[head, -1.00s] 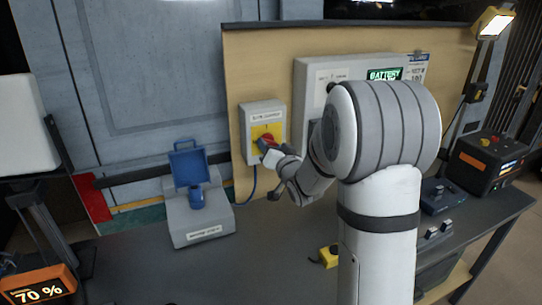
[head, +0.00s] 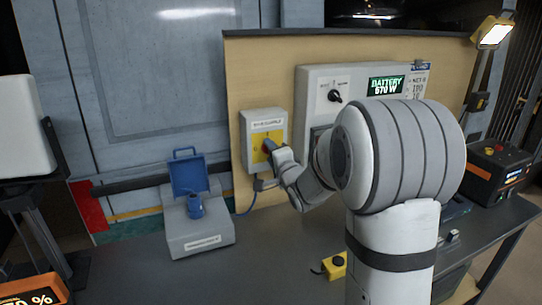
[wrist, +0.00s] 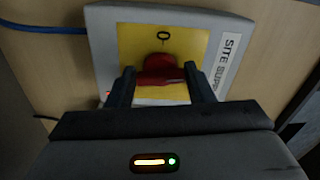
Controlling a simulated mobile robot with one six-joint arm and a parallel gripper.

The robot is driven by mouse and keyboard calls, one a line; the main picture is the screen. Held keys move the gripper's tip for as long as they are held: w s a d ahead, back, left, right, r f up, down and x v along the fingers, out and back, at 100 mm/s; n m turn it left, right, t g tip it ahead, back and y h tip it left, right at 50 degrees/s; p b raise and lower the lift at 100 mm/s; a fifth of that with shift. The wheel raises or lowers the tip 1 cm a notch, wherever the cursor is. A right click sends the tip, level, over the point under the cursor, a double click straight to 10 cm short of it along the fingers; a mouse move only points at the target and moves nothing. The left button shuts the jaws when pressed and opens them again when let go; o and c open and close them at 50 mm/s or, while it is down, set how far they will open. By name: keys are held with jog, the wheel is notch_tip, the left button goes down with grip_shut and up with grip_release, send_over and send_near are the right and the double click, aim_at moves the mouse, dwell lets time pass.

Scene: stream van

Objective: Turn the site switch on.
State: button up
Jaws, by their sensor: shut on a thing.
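The site switch is a light grey box (head: 263,117) with a yellow plate, fixed to the tan board. In the wrist view the box (wrist: 105,35) shows its "SITE SUPPLY" label at the right and a "0" mark on the yellow plate (wrist: 185,40). Its red handle (wrist: 160,72) sits between my fingers, and my gripper (wrist: 162,88) is shut on it. In the head view my gripper (head: 272,148) reaches the plate from the right and hides most of the handle. A mark like "I" shows above it. The handle's exact angle is hard to tell.
A wall panel (head: 314,75) with a black knob (head: 335,96) and a lit green battery display (head: 386,85) is right of the switch. A grey case with an open blue lid (head: 188,170) stands on the bench (head: 270,255). A yellow-black button box (head: 335,265) lies in front.

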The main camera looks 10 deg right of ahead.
jog(key=shift+m, duration=0.9)
jog(key=o, duration=1)
jog(key=shift+c, duration=0.2)
jog(key=s+d, duration=0.1)
jog(key=s, duration=0.6)
jog(key=shift+s+d+b, duration=0.3)
jog(key=shift+s+b, duration=0.05)
jog(key=shift+b, duration=0.05)
